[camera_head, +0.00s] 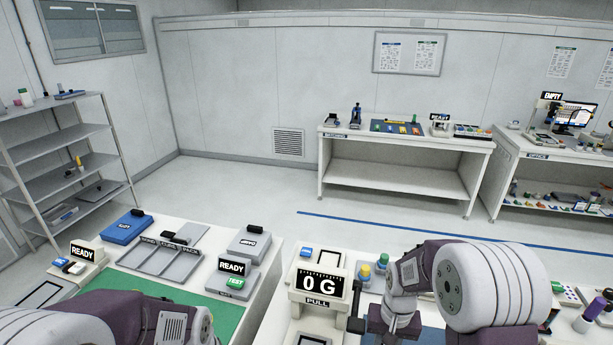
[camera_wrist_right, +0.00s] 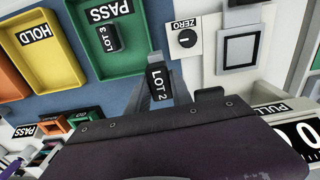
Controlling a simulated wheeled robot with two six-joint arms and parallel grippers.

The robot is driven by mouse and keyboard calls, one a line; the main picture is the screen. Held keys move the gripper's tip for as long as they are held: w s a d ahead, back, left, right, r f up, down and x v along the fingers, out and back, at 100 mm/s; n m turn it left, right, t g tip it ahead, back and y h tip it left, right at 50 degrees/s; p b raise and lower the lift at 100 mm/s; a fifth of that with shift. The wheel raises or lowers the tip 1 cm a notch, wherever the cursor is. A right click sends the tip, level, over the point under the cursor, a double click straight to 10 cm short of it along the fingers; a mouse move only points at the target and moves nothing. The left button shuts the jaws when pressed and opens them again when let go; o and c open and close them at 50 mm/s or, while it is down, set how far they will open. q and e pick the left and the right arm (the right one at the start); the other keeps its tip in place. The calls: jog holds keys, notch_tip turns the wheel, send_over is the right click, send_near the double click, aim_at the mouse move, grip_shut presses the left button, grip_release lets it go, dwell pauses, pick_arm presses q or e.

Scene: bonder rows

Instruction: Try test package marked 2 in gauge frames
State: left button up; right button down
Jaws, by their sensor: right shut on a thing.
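A small black package marked LOT 2 (camera_wrist_right: 158,82) is between the fingers of my right gripper (camera_wrist_right: 165,78), which is shut on it. In the right wrist view it is above the bench, near a blue mat and the edge of a green PASS tray (camera_wrist_right: 128,62). Another black package marked LOT 3 (camera_wrist_right: 109,38) lies in that tray. A pale plate with a dark square outline (camera_wrist_right: 240,48), perhaps a gauge frame, is to the right. In the head view my right wrist hides the package. My left arm enters at bottom left; its gripper is out of view.
A pull tester (camera_head: 318,284) reading 0 G stands left of my right arm. A yellow HOLD tray (camera_wrist_right: 58,68) and a ZERO button (camera_wrist_right: 187,38) are near the package. A left bench holds a READY TEST unit (camera_head: 233,282). Open floor lies behind the benches.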

jog(key=n, duration=0.1)
jog(key=s+n, duration=0.1)
jog(key=shift+s+a+f+n, duration=0.2)
jog(key=shift+s+f+n, duration=0.05)
jog(key=shift+f+n, duration=0.05)
